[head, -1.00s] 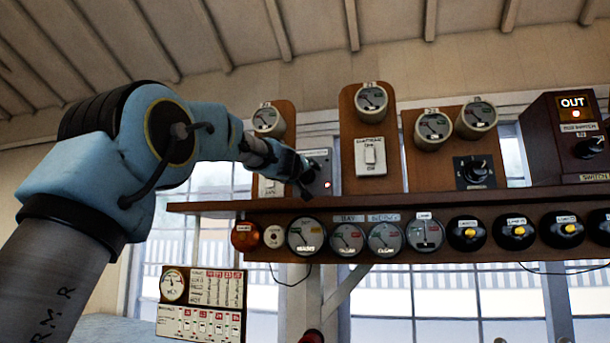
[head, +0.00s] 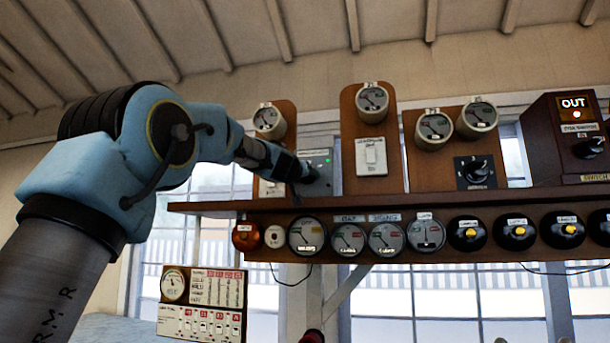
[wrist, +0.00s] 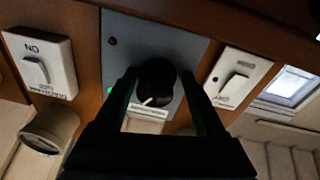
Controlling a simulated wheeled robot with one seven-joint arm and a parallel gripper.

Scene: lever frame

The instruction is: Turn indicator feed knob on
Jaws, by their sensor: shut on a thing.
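The indicator feed knob is a round black knob (wrist: 157,82) with a white pointer line, on a grey panel (wrist: 185,48). The panel also shows in the head view (head: 318,157), behind my gripper. In the wrist view my gripper (wrist: 165,80) has one finger on each side of the knob and is shut on it. In the head view my gripper (head: 308,174) is at the panel and hides the knob. A small green lamp (wrist: 110,90) on the panel is lit. A small red lamp (wrist: 113,41) there is dark.
White rocker switches (wrist: 36,68) and (wrist: 237,78) flank the panel in the wrist view. A wooden shelf (head: 400,201) runs just below my gripper, with several round gauges under it. A switch box (head: 563,138) with a lit OUT sign stands far right.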

